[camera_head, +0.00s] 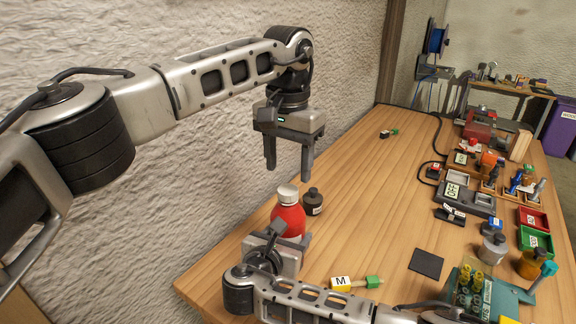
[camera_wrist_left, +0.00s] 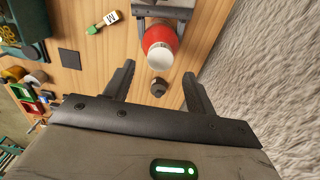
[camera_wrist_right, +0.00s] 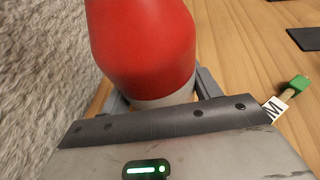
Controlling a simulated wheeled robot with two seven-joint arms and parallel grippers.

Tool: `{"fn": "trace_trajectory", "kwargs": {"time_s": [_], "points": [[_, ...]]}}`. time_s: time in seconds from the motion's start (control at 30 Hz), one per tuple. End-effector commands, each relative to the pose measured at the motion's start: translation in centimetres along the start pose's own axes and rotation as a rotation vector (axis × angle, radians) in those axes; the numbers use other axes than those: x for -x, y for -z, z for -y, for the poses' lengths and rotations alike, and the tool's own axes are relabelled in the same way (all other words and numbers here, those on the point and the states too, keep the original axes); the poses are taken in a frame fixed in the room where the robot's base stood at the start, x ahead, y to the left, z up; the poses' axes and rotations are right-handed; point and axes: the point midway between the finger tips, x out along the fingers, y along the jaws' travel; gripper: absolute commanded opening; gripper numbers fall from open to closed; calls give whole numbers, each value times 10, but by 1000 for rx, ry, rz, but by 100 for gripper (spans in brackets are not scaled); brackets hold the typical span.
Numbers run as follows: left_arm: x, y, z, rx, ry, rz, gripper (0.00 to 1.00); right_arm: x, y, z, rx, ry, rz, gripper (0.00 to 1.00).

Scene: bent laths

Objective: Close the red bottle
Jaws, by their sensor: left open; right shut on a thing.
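The red bottle (camera_head: 288,221) stands upright near the table's left edge, with a whitish cap-like top (camera_head: 288,194) on it. I cannot tell how tightly that top sits. My right gripper (camera_head: 285,240) is shut around the bottle's lower body; the bottle (camera_wrist_right: 145,45) fills the middle of the right wrist view. My left gripper (camera_head: 288,172) is open and empty, fingers pointing down, above the bottle and apart from it. In the left wrist view the bottle's round pale top (camera_wrist_left: 160,57) lies ahead of the open fingers.
A tag marked M (camera_head: 341,284) with a green end and a dark square (camera_head: 426,263) lie nearby. Trays, bottles and tools crowd the right side. The rough wall (camera_head: 120,220) is close on the left.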

Motion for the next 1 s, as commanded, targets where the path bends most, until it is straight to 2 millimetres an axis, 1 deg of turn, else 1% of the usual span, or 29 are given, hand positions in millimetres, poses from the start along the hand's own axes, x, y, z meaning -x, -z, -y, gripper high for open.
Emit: {"fn": "trace_trajectory", "kwargs": {"time_s": [0.17,0.27,0.37,0.47,1.0], "points": [[0,0,0,50,0,0,52,0,1,0,1,1,-1,0],[1,0,0,176,0,0,52,0,1,0,1,1,-1,0],[3,0,0,382,0,-1,52,0,1,0,1,1,-1,0],[5,0,0,635,-1,-1,52,0,1,0,1,1,-1,0],[16,1,0,2039,-1,-2,52,0,1,0,1,1,-1,0]]}}
